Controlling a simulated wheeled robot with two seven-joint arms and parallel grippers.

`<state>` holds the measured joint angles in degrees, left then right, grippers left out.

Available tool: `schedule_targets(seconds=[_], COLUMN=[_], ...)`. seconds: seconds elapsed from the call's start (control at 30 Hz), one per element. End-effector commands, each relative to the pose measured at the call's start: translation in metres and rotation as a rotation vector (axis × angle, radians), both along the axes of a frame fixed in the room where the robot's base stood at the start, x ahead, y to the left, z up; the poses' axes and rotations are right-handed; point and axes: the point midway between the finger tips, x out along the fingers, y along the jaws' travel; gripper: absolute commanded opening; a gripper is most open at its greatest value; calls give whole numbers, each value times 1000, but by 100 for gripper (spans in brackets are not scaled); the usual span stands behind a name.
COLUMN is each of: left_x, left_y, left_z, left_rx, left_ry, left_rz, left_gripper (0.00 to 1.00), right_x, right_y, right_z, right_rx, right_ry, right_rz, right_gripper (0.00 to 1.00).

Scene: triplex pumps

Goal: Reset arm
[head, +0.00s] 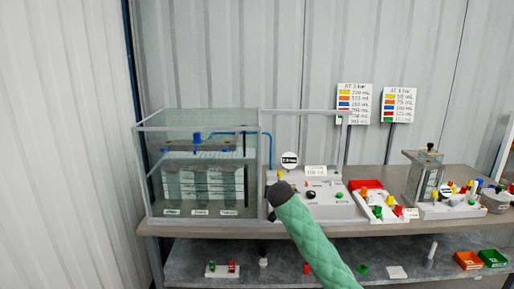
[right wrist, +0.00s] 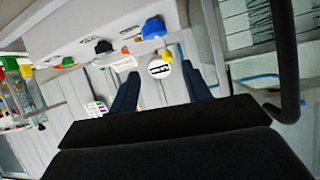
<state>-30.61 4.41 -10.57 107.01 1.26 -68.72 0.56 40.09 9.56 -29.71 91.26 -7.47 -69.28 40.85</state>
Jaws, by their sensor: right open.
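My right arm, in a green quilted sleeve, rises from the bottom of the head view and ends in a dark rounded tip in front of the grey control panel (head: 325,211). Its fingers cannot be made out there. In the right wrist view my right gripper (right wrist: 160,71) has its two dark blue fingers apart, with nothing held between them. That view is turned over. Beyond the fingers are a round white gauge (right wrist: 159,69) and a blue knob (right wrist: 153,28), apart from the fingers as far as I can tell. My left gripper is not in view.
A glass tank (head: 196,123) stands left on the bench. A red-and-white tray (head: 369,185) and a clear-cylinder unit (head: 424,177) stand right. Two colour-coded signs (head: 354,103) rise behind. The lower shelf (head: 330,255) holds small parts and orange and green bins (head: 468,261).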

Motion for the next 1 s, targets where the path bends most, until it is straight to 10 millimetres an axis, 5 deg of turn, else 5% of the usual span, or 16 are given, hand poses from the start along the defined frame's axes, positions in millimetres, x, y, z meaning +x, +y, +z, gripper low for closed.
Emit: schedule_targets(seconds=[0.47,0.73,1.0], left_x=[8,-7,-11], left_y=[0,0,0], left_z=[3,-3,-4], left_rx=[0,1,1], left_ry=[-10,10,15], left_rz=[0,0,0], left_gripper=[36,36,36], right_x=[-3,-13,-42], right_y=[6,0,-11], right_z=[8,44,-3], right_rx=[-223,-340,-364], right_ry=[11,-26,21], right_rz=[142,245,309], right_gripper=[48,48,48])
